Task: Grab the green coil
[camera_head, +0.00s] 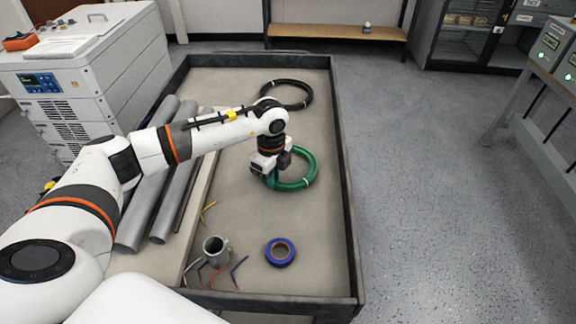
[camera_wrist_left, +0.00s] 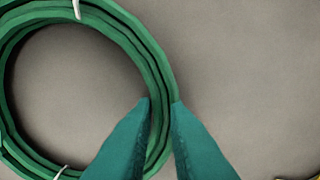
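The green coil (camera_head: 309,169) lies flat on the beige bed of the low, dark-rimmed platform. My left gripper (camera_head: 271,178) points down at the coil's left side in the head view. In the left wrist view the coil (camera_wrist_left: 112,27) fills the left half, bound with white ties. The two teal fingers (camera_wrist_left: 160,103) stand apart, one at the inner edge and one at the outer edge of the coil's band, with strands between them. I cannot tell whether they press on it. My right gripper is not in view.
A black coil (camera_head: 288,95) lies farther back. Grey pipes (camera_head: 180,190) lie on the left. A blue tape roll (camera_head: 280,252), a grey cup (camera_head: 215,250) and several small coloured pieces lie near the front. The dark rim (camera_head: 345,190) borders the bed; the bed's right strip is clear.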

